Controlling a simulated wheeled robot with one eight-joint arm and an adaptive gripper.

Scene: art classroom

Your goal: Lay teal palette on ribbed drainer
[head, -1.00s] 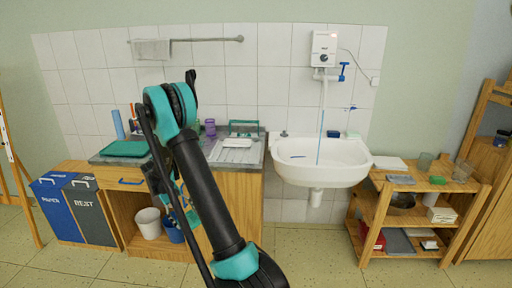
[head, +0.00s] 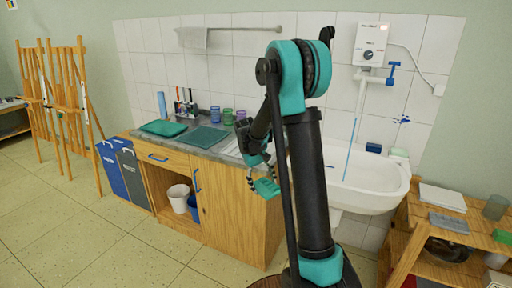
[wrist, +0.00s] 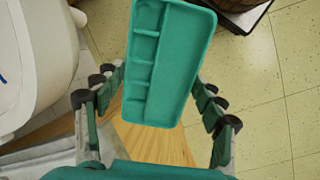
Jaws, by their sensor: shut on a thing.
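The teal palette (wrist: 172,62), with a row of small wells along one side, is between the fingers of my gripper (wrist: 160,95) in the wrist view. In the head view the gripper (head: 264,166) hangs in front of the counter, with the palette (head: 267,188) low at its fingertips, out before the cabinet front. The gripper is shut on the palette. The pale ribbed drainer (head: 232,149) lies on the counter near the sink, behind my arm. Most of it is hidden.
Two teal flat things, one (head: 163,128) at the left and one (head: 203,137) nearer the middle, lie on the counter. Several cups (head: 227,116) stand behind. The white sink (head: 375,193) is on the right, with a low wooden shelf (head: 450,235) beyond it. Floor is clear in front left.

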